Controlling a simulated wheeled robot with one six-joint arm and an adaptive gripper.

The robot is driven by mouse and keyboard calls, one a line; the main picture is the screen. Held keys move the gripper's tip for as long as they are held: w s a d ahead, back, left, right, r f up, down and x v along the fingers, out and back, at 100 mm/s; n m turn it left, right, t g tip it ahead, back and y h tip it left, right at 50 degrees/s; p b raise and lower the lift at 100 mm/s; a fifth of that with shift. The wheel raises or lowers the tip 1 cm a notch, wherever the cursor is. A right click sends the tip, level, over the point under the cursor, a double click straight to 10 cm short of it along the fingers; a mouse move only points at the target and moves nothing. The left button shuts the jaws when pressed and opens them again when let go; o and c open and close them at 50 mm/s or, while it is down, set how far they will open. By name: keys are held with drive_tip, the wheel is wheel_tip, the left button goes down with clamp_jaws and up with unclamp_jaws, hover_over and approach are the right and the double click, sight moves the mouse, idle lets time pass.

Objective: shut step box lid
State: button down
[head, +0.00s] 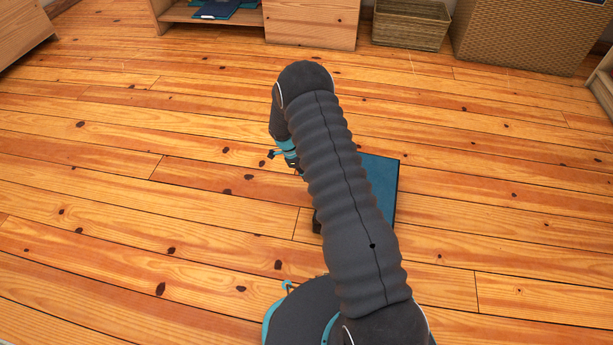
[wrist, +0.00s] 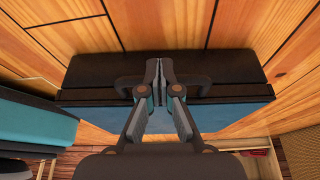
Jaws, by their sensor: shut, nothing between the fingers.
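The step box shows in the head view as a blue panel (head: 382,180) with a dark edge, on the floor right of my arm. My arm hides much of it, so I cannot tell how far its lid stands open. In the wrist view a long dark body with a blue strip (wrist: 240,112) lies across the picture, with a black handle-like bar on it; it looks like the box. My gripper (wrist: 160,75) is shut and empty, its fingertips over the dark part; touching or apart is unclear. In the head view my gripper (head: 285,155) is partly hidden by my arm.
A wooden cabinet (head: 312,22) and wicker baskets (head: 410,22) stand along the back. Another wooden piece is at the top left. The plank floor (head: 130,190) is clear left of my arm. A blue-sided object (wrist: 35,125) fills the wrist view's left edge.

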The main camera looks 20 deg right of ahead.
drive_tip(key=w+a+r, duration=0.4)
drive_tip(key=w+a, duration=0.1)
drive_tip(key=a, duration=0.4)
drive_tip(key=shift+w+p, duration=0.25)
drive_tip(key=shift+p, duration=0.05)
drive_tip(key=s+f+n+g, duration=0.1)
drive_tip(key=s+f+n, duration=0.1)
drive_tip(key=s+n, duration=0.5)
drive_tip(key=s+d+r+n+t+y+p, duration=0.1)
drive_tip(key=s+r+n+t+p, duration=0.2)
drive_tip(key=s+r, duration=0.8)
drive_tip(key=s+d+r+n+t+y+p, duration=0.1)
drive_tip(key=s+r+n+t+p, duration=0.2)
drive_tip(key=r, duration=2.3)
drive_tip(key=s+d+r+n+t+y+p, duration=0.1)
drive_tip(key=s+r+n+p, duration=0.3)
drive_tip(key=s+r+n, duration=0.7)
drive_tip(key=s+r+t, duration=0.1)
drive_tip(key=s+r, duration=0.6)
drive_tip(key=s, duration=0.1)
drive_tip(key=shift+s+d+r+t, duration=0.25)
drive_tip(key=shift+s+t, duration=0.15)
